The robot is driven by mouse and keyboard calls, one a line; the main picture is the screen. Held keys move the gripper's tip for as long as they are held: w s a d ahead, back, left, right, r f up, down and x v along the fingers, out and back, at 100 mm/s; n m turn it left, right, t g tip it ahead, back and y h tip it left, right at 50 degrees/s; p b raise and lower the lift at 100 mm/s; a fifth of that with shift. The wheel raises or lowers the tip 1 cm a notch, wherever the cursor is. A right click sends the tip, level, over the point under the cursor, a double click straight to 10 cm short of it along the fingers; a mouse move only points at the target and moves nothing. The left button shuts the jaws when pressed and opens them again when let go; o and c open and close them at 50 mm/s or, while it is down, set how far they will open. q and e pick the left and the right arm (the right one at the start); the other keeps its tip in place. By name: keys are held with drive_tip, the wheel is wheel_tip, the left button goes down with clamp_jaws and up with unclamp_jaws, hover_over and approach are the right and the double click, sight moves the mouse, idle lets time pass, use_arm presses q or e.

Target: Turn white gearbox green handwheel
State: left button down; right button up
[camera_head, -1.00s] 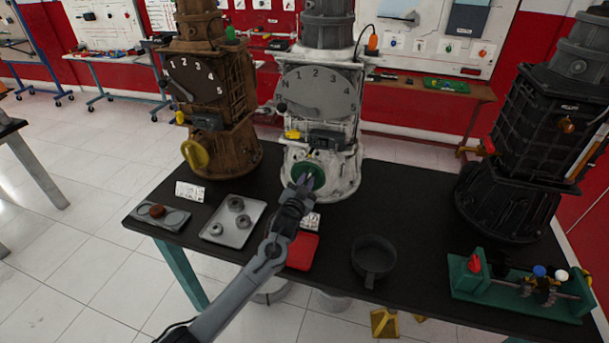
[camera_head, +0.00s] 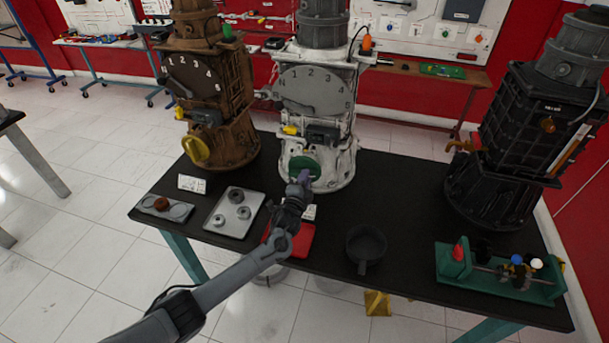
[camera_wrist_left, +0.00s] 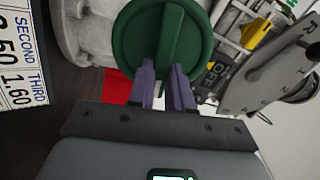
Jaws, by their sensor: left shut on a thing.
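The white gearbox (camera_head: 318,115) stands on the black table in the head view. Its green handwheel (camera_head: 297,165) is low on its front. In the left wrist view, the handwheel (camera_wrist_left: 130,45) is a green disc with a raised bar across its face, running nearly upright in the picture. My left gripper (camera_head: 303,178) is at the handwheel's lower right side. In the left wrist view, its purple-grey fingers (camera_wrist_left: 164,75) are shut on the handwheel near the end of the bar; the exact contact is partly hidden. My right gripper is out of view.
A brown gearbox (camera_head: 210,85) with a yellow handwheel stands left, a black gearbox (camera_head: 535,130) right. A tray of rings (camera_head: 217,222), a red tray (camera_head: 299,243), a dark pan (camera_head: 366,244) and a green fixture (camera_head: 500,272) lie along the table's front.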

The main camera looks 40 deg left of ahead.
use_arm(q)
drive_tip(key=shift+f+m+p, duration=0.15)
drive_tip(key=shift+m+p, duration=0.2)
drive_tip(key=shift+m, duration=0.85)
drive_tip(key=shift+f+m+p, duration=0.15)
drive_tip(key=shift+m+p, duration=0.2)
drive_tip(key=shift+m, duration=0.85)
drive_tip(key=c, duration=1)
unclamp_jaws()
drive_tip(key=shift+c, duration=0.2)
drive_tip(key=shift+s, duration=0.15)
